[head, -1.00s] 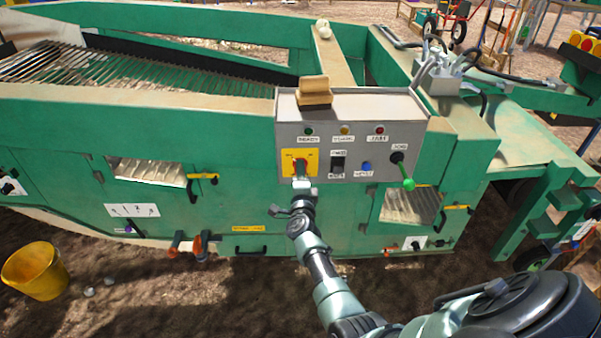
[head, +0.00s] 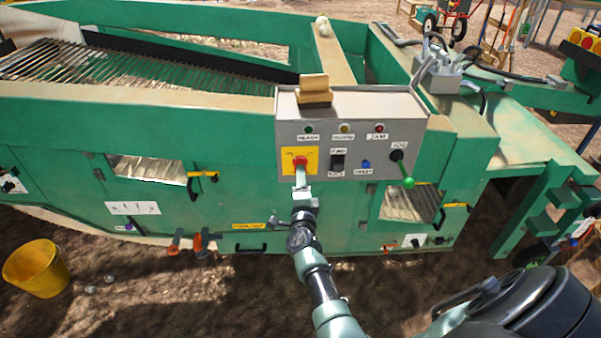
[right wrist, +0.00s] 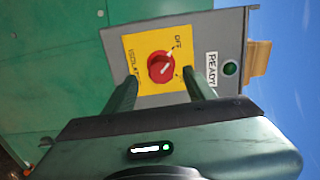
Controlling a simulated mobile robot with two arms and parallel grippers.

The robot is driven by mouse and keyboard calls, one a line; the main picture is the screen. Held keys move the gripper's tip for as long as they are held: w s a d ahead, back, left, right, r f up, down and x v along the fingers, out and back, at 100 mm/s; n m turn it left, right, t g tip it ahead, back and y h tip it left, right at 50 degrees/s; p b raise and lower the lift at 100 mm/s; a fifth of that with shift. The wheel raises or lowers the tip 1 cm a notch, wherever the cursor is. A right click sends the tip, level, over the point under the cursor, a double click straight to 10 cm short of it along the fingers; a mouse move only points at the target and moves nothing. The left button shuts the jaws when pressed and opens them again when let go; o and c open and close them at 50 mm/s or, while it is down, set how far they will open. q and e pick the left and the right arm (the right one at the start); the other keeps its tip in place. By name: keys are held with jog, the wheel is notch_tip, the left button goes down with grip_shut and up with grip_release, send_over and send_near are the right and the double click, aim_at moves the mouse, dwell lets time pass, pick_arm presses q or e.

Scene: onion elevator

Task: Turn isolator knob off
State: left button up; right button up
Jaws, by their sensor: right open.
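The red isolator knob (right wrist: 161,68) sits on a yellow plate (right wrist: 143,46) in the right wrist view, with "OFF" and "ISOL..." lettering around it. Its white pointer mark slants towards the OFF lettering. In the head view the knob (head: 300,162) is at the left of the grey control box (head: 350,107). My right gripper (right wrist: 160,84) is open, with one finger on each side of the knob at the plate's near edge. The fingers look apart from the knob. In the head view the right gripper (head: 301,178) is just below the knob. My left gripper is not in view.
The box also carries lamps, a black switch (head: 337,162), a blue button (head: 366,164) and a lever with a green ball (head: 409,182). A brown block (head: 314,90) rests on top. A yellow bucket (head: 37,268) stands on the ground at left.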

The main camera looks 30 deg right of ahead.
jog(key=v, duration=0.3)
jog(key=shift+s+a, duration=0.1)
jog(key=shift+f, duration=0.1)
dwell(0.3)
